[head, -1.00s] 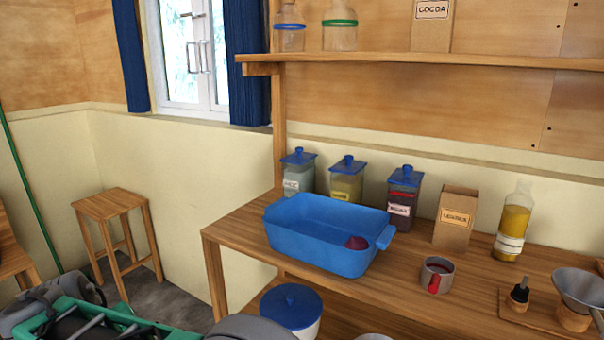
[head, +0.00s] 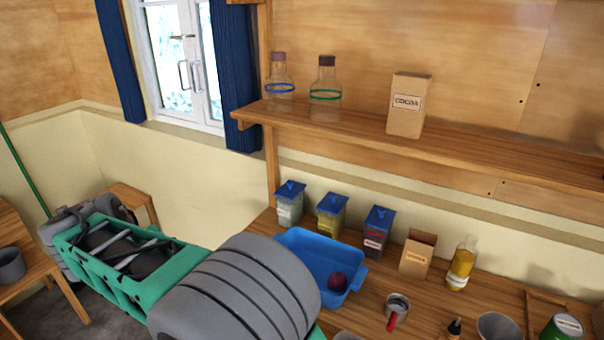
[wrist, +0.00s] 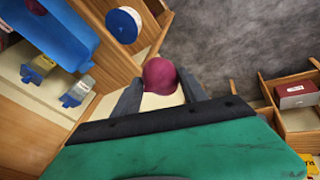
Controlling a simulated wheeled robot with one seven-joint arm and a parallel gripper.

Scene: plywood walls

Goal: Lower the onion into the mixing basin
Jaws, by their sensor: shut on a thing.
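My gripper (wrist: 160,84) shows in the wrist view, its dark fingers shut on a round purple-red onion (wrist: 160,74). The blue mixing basin (head: 312,256) stands on the wooden counter in the head view. A similar purple-red onion (head: 338,282) lies inside the basin toward its right end. In the wrist view part of the basin (wrist: 52,32) is at the upper left, apart from the held onion, which is outside it. In the head view my gripper and the held onion do not show; my grey and green arm fills the lower left.
Jars with blue lids (head: 332,214), a carton (head: 417,254) and an oil bottle (head: 461,262) stand behind the basin. A mug (head: 398,306) is at its right. A shelf (head: 440,141) runs above.

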